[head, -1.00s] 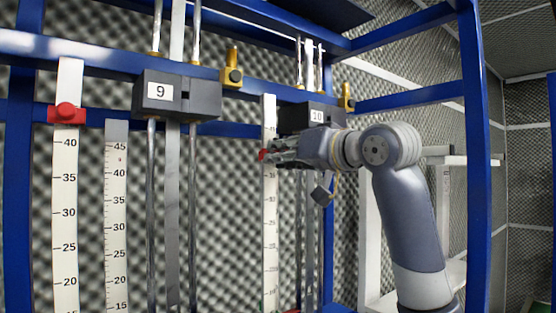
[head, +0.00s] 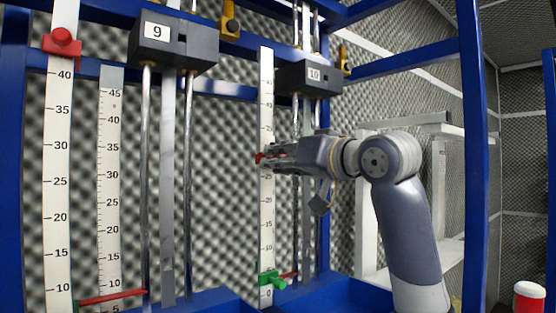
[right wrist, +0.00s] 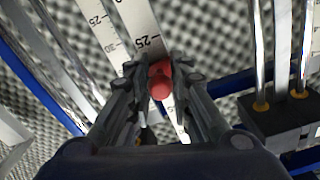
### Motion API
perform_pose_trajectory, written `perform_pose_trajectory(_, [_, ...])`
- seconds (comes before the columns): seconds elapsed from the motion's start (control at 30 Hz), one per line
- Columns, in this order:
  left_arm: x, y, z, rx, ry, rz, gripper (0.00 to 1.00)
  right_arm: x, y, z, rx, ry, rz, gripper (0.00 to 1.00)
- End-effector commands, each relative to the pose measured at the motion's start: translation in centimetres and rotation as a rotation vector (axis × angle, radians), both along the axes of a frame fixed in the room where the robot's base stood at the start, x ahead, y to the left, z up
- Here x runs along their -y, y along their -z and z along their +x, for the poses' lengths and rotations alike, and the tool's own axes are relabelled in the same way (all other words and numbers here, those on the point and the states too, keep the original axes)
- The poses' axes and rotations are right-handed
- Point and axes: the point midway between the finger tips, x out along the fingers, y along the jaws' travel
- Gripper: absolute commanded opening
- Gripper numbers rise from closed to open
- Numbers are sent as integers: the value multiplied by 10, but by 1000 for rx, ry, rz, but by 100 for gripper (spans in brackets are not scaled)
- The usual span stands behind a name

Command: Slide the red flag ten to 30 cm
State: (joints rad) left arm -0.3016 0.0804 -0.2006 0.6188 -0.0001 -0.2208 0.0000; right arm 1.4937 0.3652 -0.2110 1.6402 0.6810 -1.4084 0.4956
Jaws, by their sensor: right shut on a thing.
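The red flag ten (head: 262,158) sits on the white ruler (head: 267,110) beside the block marked 10. Only its left end shows in the head view, with my gripper hiding the rest. My right gripper (head: 275,158) is shut on it. In the right wrist view the red flag's round knob (right wrist: 160,84) lies between the two fingers (right wrist: 160,86). There the ruler's 25 mark shows just above the flag, and the flag covers the ruler near where 30 falls. The exact reading is hidden. My left gripper is out of view.
A green flag (head: 270,280) sits low on the same ruler. The black block 10 (head: 308,77) rides on metal rods just right of it. Block 9 (head: 172,42) and another ruler with a red flag (head: 62,42) stand left. Blue frame bars surround the rig.

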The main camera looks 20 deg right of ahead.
Motion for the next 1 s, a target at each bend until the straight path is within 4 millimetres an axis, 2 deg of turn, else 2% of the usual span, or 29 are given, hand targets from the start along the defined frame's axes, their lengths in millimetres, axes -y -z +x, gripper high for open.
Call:
perform_pose_trajectory(0.03, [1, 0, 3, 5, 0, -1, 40, -1, 5, 1, -12, -1, -4, 0])
perform_pose_trajectory(0.27, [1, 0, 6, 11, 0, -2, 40, -2, 7, 2, -16, -2, -6, 0])
perform_pose_trajectory(0.3, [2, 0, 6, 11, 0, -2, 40, -2, 7, 2, -17, -2, -7, 26])
perform_pose_trajectory(0.37, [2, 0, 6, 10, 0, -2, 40, -2, 7, 2, -16, -1, -7, 39])
perform_pose_trajectory(0.77, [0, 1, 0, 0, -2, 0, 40, 0, 4, -2, -7, -1, -4, 41])
perform_pose_trajectory(0.87, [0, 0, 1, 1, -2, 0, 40, 4, 3, -11, -5, 0, -3, 41])
perform_pose_trajectory(1.0, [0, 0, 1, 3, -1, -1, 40, 14, 2, -36, -3, 2, -4, 41])
